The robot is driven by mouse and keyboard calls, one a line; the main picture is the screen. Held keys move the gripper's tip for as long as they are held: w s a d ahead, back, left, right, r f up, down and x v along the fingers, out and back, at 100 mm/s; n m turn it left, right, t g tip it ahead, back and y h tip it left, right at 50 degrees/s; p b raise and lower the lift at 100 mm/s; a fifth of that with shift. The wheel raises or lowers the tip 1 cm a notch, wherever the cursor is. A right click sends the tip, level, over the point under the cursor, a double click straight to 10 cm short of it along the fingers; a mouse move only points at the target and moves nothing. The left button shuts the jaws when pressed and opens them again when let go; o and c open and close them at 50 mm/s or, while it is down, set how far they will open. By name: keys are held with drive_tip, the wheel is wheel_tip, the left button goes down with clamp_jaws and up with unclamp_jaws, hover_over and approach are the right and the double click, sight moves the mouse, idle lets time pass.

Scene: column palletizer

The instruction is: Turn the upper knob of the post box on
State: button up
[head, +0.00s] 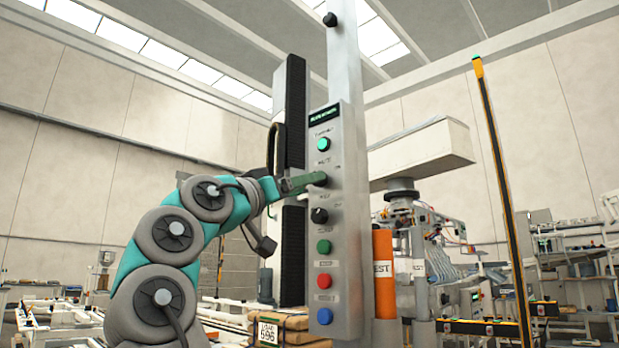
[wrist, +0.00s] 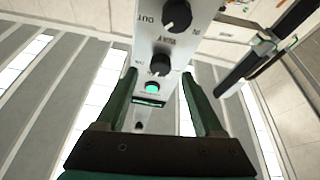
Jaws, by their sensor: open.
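The post box (head: 345,250) is a tall grey metal panel with a column of controls. Its black upper knob (wrist: 160,64) sits between the green-lit button (wrist: 152,87) and the black lower knob (wrist: 176,17) in the upside-down wrist view. In the head view my gripper (head: 314,180) reaches the panel from the left and largely hides the upper knob; the lower knob (head: 319,215) shows below. In the wrist view my green fingers are open, with the upper knob between their tips. I cannot tell whether they touch it, or its exact setting.
A green-lit button (head: 323,144) is above the gripper; green (head: 324,247), red (head: 324,281) and blue (head: 324,316) buttons are below. A black handle (head: 275,148) stands left of the post, near my arm. An orange post (head: 384,272) stands close on the right.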

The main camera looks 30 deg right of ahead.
drive_tip(key=x, duration=0.3)
drive_tip(key=shift+w+d+r+p, duration=0.1)
drive_tip(key=shift+w+d+p, duration=0.05)
drive_tip(key=shift+d+p, duration=0.15)
clamp_jaws()
idle(0.3)
